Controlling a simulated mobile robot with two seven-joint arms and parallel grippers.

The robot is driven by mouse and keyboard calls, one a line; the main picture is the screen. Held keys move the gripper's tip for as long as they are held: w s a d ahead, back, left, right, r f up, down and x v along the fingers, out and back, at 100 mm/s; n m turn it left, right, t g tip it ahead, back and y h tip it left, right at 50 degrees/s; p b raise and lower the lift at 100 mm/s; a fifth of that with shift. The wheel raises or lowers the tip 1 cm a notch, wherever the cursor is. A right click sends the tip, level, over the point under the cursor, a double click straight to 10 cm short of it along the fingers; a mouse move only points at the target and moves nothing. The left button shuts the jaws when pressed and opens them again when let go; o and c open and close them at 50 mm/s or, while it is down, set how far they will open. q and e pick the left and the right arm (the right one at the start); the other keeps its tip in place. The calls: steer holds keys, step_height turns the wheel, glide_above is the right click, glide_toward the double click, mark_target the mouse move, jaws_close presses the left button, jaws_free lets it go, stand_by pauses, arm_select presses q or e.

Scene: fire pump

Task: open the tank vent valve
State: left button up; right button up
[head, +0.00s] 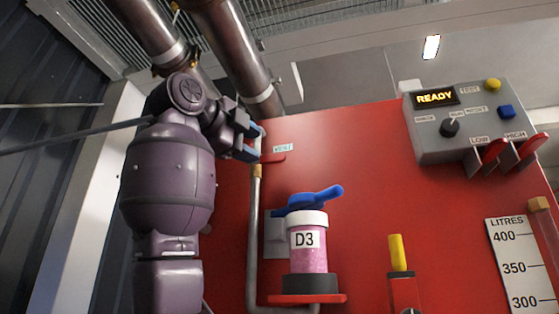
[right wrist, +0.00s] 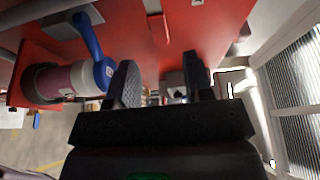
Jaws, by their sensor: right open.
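The vent valve's red lever (head: 273,158) sticks out to the right at the top of a thin grey pipe, above a brass fitting (head: 257,171). A small pale label (head: 283,148) is on the red panel just above it; its lettering is too small to read surely. My right gripper (head: 254,143) is at the lever's left end, blue fingertips close to it; whether they touch I cannot tell. In the right wrist view the gripper (right wrist: 162,80) is open, with a red lever-like part (right wrist: 159,28) beyond the gap between the fingers. My left gripper is not in view.
Below the lever stand a blue handle (head: 308,200) and a pink D3 canister (head: 309,256), also left in the right wrist view (right wrist: 60,80). A control box (head: 455,130) reading READY is upper right. A yellow-handled lever (head: 398,252) and litre scale (head: 515,265) are lower right. Large pipes (head: 237,50) run above.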

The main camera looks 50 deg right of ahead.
mark_target(273, 157)
steer(key=d, duration=0.3)
steer(key=d+p, duration=0.1)
steer(key=d, duration=0.2)
steer(key=d+p, duration=0.1)
steer(key=d, duration=0.3)
steer(key=shift+w, duration=0.4)
jaws_close()
